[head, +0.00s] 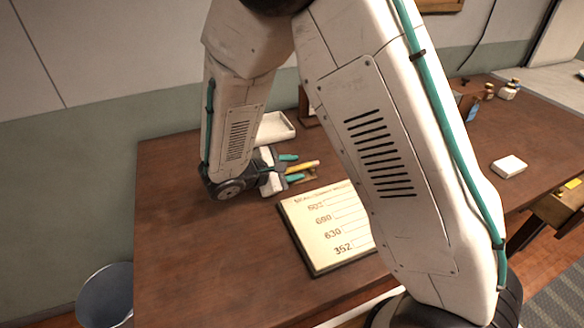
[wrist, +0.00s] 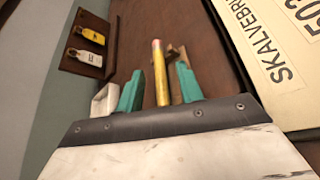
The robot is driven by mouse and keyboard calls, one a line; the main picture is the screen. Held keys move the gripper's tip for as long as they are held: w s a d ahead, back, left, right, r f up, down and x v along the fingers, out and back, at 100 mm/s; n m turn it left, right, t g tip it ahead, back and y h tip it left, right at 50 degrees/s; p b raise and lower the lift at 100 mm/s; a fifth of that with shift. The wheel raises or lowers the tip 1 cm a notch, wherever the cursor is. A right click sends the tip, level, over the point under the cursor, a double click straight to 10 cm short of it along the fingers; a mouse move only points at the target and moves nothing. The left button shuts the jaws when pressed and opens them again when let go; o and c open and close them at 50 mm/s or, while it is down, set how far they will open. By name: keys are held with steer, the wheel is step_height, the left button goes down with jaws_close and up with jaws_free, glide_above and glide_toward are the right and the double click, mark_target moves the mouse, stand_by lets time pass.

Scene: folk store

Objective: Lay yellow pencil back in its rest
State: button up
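The yellow pencil (head: 307,165) is at the back of the desk, between the two teal fingers of my gripper (head: 299,167). In the wrist view the pencil (wrist: 160,80) points away from my gripper (wrist: 159,70), its pinkish end farthest. Gaps show between the pencil and both fingers, so the gripper is open around it. A small brown wooden rest (wrist: 174,52) shows beside and behind the pencil, partly hidden by it and the right finger. I cannot tell whether the pencil touches the rest.
A wooden rack with yellow and white tags (wrist: 88,45) is at the back. A white block (head: 509,166) lies right. The front left desk is clear.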

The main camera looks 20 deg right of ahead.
steer(key=v, duration=0.8)
steer(key=shift+d, duration=0.15)
stand_by(0.5)
steer(key=s+d+r+m+g+y, duration=0.5)
steer(key=s+d+r+m, duration=0.3)
steer(key=s+d+r, duration=0.3)
steer(key=s+r+m+t+y, duration=0.1)
steer(key=s+r+m+y, duration=0.1)
steer(key=s, duration=0.4)
steer(key=s+a+r+m+t+y, duration=0.1)
steer(key=s+r+m+y, duration=0.2)
steer(key=s+y, duration=0.2)
steer(key=shift+s+m+y, duration=0.4)
steer(key=shift+s, duration=0.9)
steer(key=shift+a+r, duration=0.1)
